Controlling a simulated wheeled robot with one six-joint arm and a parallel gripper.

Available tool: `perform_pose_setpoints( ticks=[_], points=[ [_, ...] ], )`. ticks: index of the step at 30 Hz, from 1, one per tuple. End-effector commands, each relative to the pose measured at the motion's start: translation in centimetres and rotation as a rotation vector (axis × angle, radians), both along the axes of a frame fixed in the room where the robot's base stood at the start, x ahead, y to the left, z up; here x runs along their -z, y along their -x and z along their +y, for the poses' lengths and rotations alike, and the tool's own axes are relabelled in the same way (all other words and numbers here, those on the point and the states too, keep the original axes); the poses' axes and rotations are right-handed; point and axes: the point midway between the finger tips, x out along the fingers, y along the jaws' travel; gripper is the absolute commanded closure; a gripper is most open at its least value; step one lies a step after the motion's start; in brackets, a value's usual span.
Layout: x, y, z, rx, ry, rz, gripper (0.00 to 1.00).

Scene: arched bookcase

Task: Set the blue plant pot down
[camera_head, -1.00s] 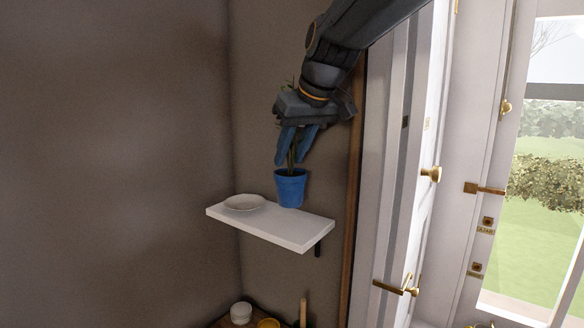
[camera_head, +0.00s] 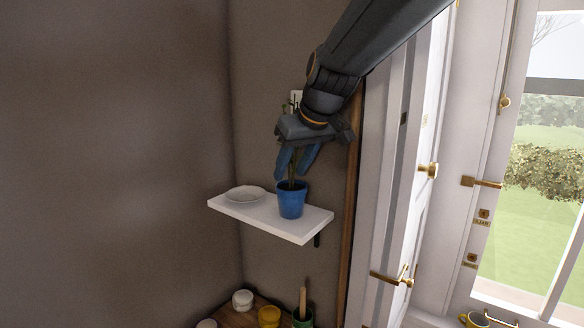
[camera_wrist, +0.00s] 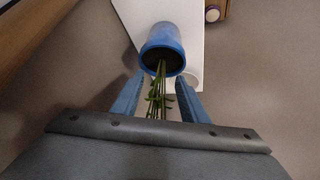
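The blue plant pot (camera_head: 291,201), with a green plant, is upright at the white wall shelf (camera_head: 245,211). Its base appears low over the shelf top, right of the white plate; I cannot tell whether it touches. My gripper (camera_head: 291,178) comes from above, its blue fingers on either side of the pot's rim, the stems between them. In the wrist view the pot (camera_wrist: 162,50) sits between the fingertips, with the shelf (camera_wrist: 190,22) behind it. The fingers' exact contact is hard to see.
A white plate (camera_head: 245,194) lies at the shelf's left. A white door with brass handles (camera_head: 392,277) stands close on the right.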

Motion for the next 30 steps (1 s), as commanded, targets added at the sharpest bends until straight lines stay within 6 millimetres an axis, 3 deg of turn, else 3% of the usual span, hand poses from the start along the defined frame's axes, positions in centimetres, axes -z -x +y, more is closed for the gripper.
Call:
perform_pose_setpoints(
  ticks=[13,24,30],
  points=[
    [-0.6,0.1,-0.1,0.001,0.000,-0.002,0.51],
    [-5.2,2.7,-1.6,0.001,-0.001,-0.004,0.51],
    [-6.5,3.4,-2.0,0.000,0.000,0.000,0.51]
  ],
)
